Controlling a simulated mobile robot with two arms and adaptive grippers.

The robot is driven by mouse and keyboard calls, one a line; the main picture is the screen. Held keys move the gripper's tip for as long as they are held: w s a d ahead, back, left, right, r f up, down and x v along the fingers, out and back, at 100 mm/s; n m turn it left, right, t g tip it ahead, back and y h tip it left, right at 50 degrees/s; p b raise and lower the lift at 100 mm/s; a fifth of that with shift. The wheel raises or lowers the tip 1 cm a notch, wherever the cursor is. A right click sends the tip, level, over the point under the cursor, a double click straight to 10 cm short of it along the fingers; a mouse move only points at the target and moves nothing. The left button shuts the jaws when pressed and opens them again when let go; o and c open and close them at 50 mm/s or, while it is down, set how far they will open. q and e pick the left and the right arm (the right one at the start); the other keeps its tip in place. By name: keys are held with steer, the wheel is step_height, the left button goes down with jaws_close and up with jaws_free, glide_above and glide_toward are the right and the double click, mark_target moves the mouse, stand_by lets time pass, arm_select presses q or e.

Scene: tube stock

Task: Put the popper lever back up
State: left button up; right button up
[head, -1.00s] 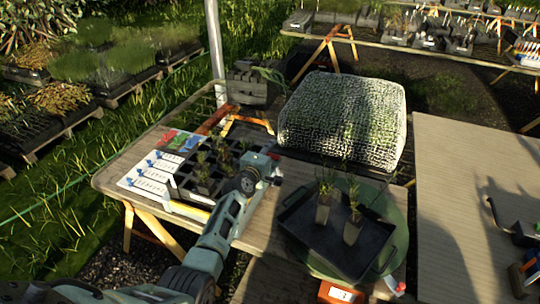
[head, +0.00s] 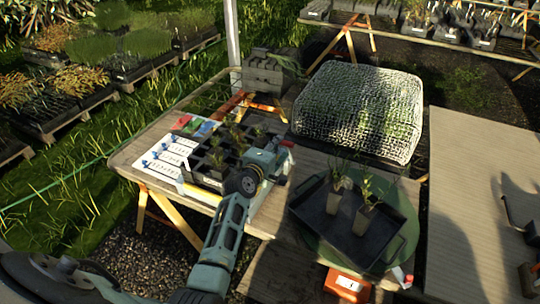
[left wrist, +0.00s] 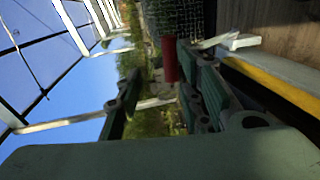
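The popper is hard to make out. A pale base (head: 262,197) with a yellow strip shows under and beside the dark cell tray of seedlings (head: 205,172). My left gripper (head: 282,160) is over the right side of that tray; its fingertips are hard to see there. In the left wrist view its two fingers (left wrist: 160,100) stand apart. A red, upright cylinder (left wrist: 170,58), perhaps the lever's grip, shows between them, closer to the right finger. I cannot tell whether it touches. The lever's arm is not clear.
A black tray (head: 310,222) with potted seedlings stands on a green round mat (head: 402,200) at the right. A white label board (head: 160,165) lies left of the cell tray. A mesh-covered block (head: 360,110) is behind. An orange box (head: 345,285) is at the front.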

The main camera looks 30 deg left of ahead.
arm_select(q)
steer(key=v, duration=0.5)
steer(key=shift+s, duration=0.15)
steer(key=shift+f, duration=0.1)
